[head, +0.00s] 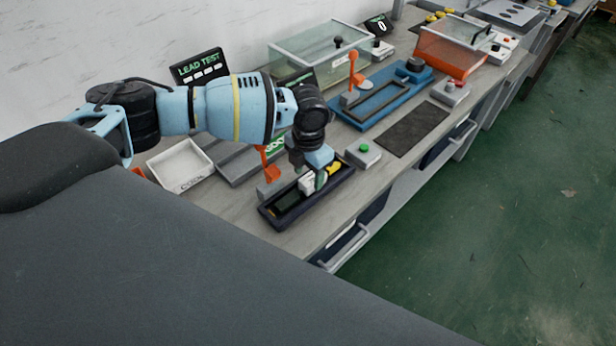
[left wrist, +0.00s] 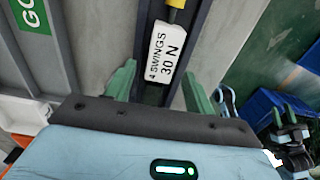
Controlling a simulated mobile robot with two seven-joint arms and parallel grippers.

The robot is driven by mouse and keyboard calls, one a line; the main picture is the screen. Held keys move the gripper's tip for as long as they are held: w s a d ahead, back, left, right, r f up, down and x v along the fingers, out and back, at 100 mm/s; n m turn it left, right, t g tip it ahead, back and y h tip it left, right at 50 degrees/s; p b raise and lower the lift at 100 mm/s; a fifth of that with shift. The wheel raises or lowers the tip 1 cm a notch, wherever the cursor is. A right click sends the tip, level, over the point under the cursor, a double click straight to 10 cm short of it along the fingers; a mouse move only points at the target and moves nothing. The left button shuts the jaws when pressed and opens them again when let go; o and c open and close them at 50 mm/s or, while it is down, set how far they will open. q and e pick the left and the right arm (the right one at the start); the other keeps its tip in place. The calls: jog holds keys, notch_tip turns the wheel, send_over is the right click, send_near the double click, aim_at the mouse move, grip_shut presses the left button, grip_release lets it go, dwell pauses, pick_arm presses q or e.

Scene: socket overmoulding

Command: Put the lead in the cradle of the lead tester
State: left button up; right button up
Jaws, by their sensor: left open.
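The lead tester has a long dark tray (head: 285,218) near the bench's front edge. A white block marked "4 SWINGS 30 N" (left wrist: 165,52) lies in the dark channel, with a yellow part (left wrist: 177,4) at its far end. In the head view the yellow part (head: 334,168) shows beside my gripper. I cannot tell which of these belongs to the lead. My left gripper (head: 320,176) is low over the tray. Its green fingers (left wrist: 158,84) stand open on either side of the channel, with nothing clearly held between them.
A "LEAD TEST" display (head: 197,66) stands behind my left arm. A white bin (head: 181,166) is left of the tray. An orange lever (head: 268,164) stands close behind it. A green button box (head: 363,153) and a dark mat (head: 412,130) lie to the right.

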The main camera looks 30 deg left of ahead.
aim_at(309, 181)
pick_arm(q)
notch_tip(309, 181, up, 10)
dwell(0.4)
jog(key=shift+s+d, duration=0.1)
